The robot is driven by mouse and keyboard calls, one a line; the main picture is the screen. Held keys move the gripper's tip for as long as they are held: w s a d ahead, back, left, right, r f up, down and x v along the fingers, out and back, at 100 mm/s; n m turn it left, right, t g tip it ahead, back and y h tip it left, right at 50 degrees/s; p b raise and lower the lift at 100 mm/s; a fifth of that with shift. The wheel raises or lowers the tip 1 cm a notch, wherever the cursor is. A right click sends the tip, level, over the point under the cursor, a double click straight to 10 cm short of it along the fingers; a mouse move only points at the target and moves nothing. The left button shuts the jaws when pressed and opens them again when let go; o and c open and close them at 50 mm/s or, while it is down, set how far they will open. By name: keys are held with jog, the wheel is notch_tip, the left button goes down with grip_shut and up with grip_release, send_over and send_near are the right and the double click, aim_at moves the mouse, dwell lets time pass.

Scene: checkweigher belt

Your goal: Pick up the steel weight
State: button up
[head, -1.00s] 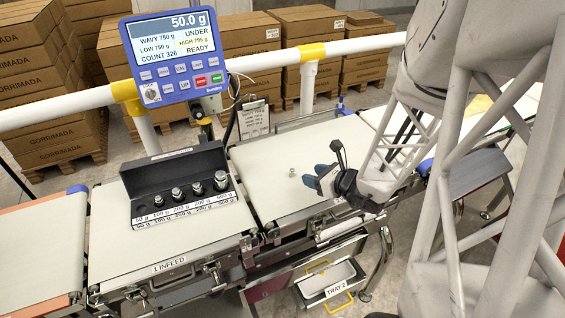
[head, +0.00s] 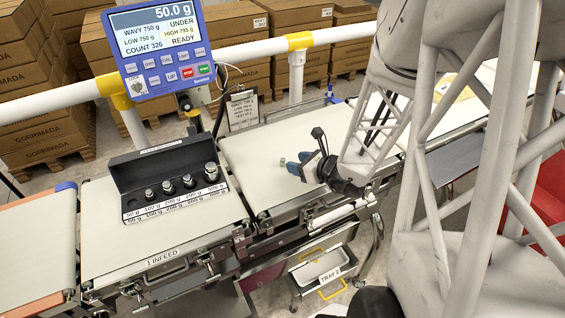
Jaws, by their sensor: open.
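A small steel weight (head: 283,162) stands on the pale weighing belt (head: 250,150), to the right of the weight box. My gripper (head: 295,163) is low over the belt just right of the weight, its blue fingers open and pointing towards it. The weight looks to be just outside the fingertips; I cannot tell whether they touch it. The black weight box (head: 125,173) on the infeed belt holds several more steel weights (head: 189,181) in a row behind printed labels.
A blue display (head: 160,50) reads 50.0 g, UNDER, READY. A white rail (head: 235,52) runs behind the belts. A drawer marked TRAY 2 (head: 322,268) is below. Cartons (head: 40,120) are stacked behind. The belt around the weight is clear.

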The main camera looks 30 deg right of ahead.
aim_at(283, 159)
jog(key=shift+w, duration=0.15)
jog(key=shift+x, duration=2.45)
grip_shut()
